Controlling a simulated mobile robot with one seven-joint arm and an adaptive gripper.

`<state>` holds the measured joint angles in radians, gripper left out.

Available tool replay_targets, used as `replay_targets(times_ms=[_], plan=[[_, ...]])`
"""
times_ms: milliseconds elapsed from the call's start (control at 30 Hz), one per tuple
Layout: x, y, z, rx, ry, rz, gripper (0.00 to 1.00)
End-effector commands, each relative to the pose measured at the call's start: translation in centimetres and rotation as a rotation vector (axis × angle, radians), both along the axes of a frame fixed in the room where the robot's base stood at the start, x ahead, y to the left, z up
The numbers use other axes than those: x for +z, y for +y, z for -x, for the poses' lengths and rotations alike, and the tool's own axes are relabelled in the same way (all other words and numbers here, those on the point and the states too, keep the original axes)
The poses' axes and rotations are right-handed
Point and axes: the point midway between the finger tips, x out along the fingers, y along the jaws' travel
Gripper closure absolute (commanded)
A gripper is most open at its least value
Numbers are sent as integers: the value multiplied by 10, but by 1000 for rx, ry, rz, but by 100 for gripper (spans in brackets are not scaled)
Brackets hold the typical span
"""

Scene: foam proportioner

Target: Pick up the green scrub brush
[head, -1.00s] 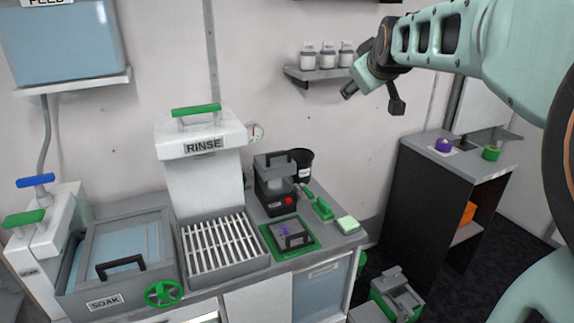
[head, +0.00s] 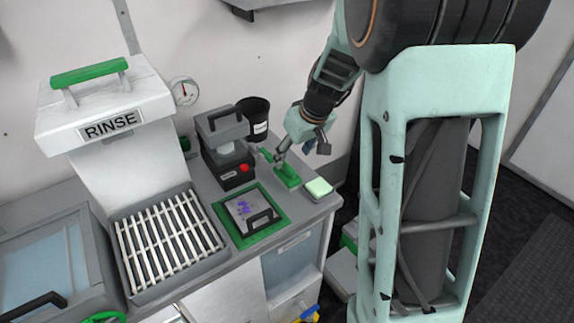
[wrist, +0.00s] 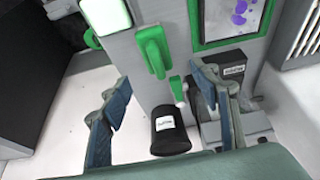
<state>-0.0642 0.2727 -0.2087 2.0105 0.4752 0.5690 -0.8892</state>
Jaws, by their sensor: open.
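The green scrub brush (head: 287,177) lies on the grey counter, between the black machine and the pale green sponge. Its thin handle points toward the wall. In the wrist view the brush (wrist: 154,50) shows ahead of and between the fingers, with its handle toward the black cup. The exact height above the brush is hard to tell.
A pale green sponge (head: 319,188) lies right of the brush near the counter's edge. A black cup (head: 254,120) and a black machine with a red button (head: 229,152) stand close behind and left. A green-edged mat (head: 230,226) lies in front.

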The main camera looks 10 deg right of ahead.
Motion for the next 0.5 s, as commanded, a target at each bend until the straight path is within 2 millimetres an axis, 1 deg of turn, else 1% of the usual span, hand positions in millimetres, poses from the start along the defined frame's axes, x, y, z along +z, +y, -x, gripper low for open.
replay_targets(times_ms=[33, 200, 300, 500], plan=[[-9, 1, -1, -1, 6, -1, 44], [-33, 5, -11, 0, 6, -1, 44], [-42, 6, -15, -1, 3, 0, 44], [-51, 7, -20, -1, 2, 0, 44]])
